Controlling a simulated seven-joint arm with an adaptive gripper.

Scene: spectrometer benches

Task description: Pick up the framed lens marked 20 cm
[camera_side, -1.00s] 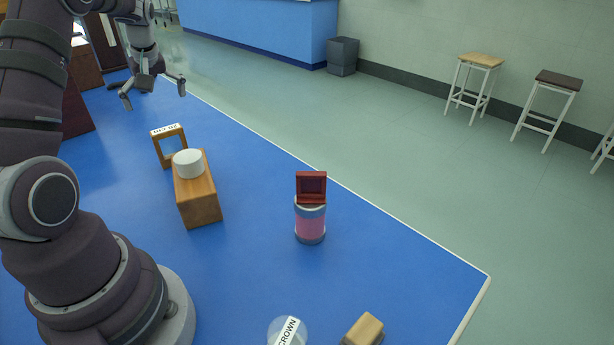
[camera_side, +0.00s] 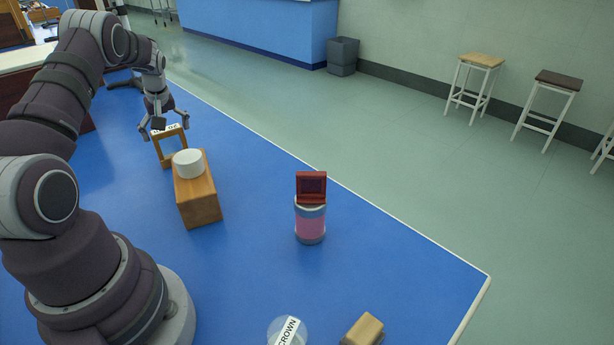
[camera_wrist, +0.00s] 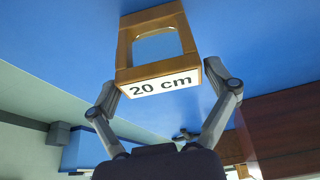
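The framed lens (camera_side: 158,150) stands upright on the blue surface, behind a wooden block. It is a wooden frame around a clear pane. In the wrist view the frame (camera_wrist: 124,48) shows a white label reading "20 cm" on its top edge. My gripper (camera_side: 166,128) is open, just above the frame's top. In the wrist view my gripper (camera_wrist: 160,80) has one finger on each side of the label end, with the frame between them. I cannot tell whether either finger touches the wood.
The wooden block (camera_side: 198,204) bearing a white cylinder (camera_side: 187,163) stands close in front of the lens. A pink cylinder (camera_side: 310,226) with a red framed piece (camera_side: 311,188) on top is further right. A clear disc labelled CROWN (camera_side: 287,331) and a small wooden block (camera_side: 363,330) are nearest.

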